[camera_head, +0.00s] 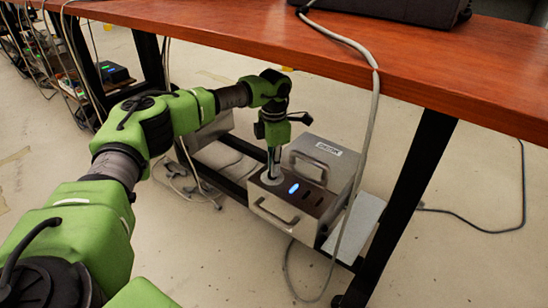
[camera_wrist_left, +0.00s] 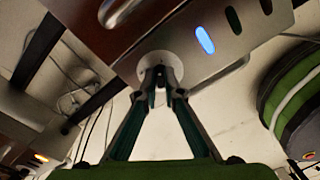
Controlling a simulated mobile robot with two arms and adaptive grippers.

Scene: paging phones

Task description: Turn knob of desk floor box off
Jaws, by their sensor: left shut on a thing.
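The desk floor box is a silver metal box (camera_head: 285,212) on a low shelf under the wooden desk. Its top panel has a round pale knob (camera_head: 272,177), a lit blue light (camera_head: 294,188) and dark slots. My left gripper (camera_head: 272,172) points down from above, with its fingertips at the knob. In the left wrist view the fingers (camera_wrist_left: 160,78) come together on the knob (camera_wrist_left: 153,64), which shows as a round grey disc around the tips. The blue light (camera_wrist_left: 205,40) is lit beside it. The fingertips hide the knob's middle. My right gripper is not in view.
The wooden desk top (camera_head: 430,55) passes above and behind the arm. A grey cable (camera_head: 366,140) hangs down in front of the box's right side. A dark desk leg (camera_head: 405,205) stands to the right. Loose cables (camera_head: 195,190) lie on the left.

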